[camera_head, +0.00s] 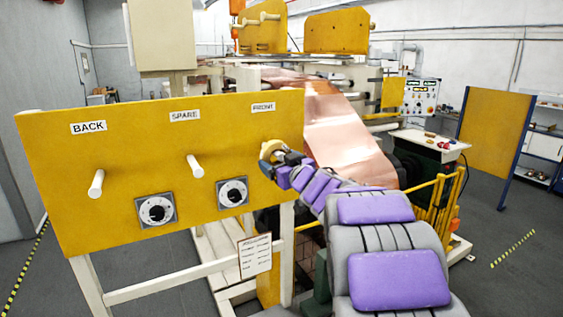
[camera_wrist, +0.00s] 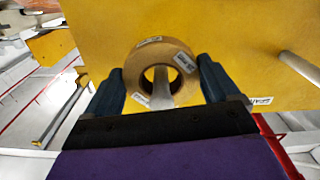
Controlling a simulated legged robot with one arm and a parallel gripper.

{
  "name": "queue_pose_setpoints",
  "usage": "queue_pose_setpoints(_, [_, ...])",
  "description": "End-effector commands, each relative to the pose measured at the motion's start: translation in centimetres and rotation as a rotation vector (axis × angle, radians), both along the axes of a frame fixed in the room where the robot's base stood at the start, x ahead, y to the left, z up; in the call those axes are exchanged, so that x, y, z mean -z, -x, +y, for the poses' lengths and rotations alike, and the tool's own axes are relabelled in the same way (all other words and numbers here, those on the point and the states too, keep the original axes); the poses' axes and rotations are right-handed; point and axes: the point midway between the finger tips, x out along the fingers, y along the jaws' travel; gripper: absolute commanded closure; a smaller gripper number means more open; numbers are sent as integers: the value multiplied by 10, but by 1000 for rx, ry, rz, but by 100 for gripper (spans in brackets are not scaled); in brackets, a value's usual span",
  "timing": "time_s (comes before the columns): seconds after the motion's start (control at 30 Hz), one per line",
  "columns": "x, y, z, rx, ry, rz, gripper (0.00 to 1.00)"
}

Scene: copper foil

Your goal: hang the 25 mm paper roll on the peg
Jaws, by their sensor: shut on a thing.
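The paper roll is a tan ring with small white labels, too small to read. It shows in the wrist view (camera_wrist: 160,53) and at the board's right end in the head view (camera_head: 269,148). My gripper (camera_wrist: 161,70) has a finger on each side of it and is shut on it; it also shows in the head view (camera_head: 272,158). A pale peg (camera_wrist: 160,88) shows in the roll's hole, below the FRONT label (camera_head: 263,107). I cannot tell how far the roll is along the peg. The BACK peg (camera_head: 96,184) and SPARE peg (camera_head: 195,166) are bare.
The yellow board (camera_head: 60,150) stands upright on pale legs and carries two round dials (camera_head: 156,210) (camera_head: 233,192). A sheet of paper (camera_head: 254,257) hangs below it. Behind it is the copper foil (camera_head: 335,130) machine. A yellow railing (camera_head: 440,200) stands right of my arm.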

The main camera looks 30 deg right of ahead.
Motion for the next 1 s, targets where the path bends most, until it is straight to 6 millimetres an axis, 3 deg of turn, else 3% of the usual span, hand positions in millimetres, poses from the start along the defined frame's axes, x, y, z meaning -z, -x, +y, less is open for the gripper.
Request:
queue_pose_setpoints(0.43, [1, 0, -2, 0, -1, 0, 43])
queue_pose_setpoints(0.47, [1, 0, -2, 0, -1, 0, 11])
queue_pose_setpoints(0.57, [1, 0, -2, 0, -1, 0, 1])
queue_pose_setpoints(0.87, [1, 2, -2, 0, -1, 0, 0])
queue_pose_setpoints(1.0, [1, 13, -3, 0, -1, 0, 0])
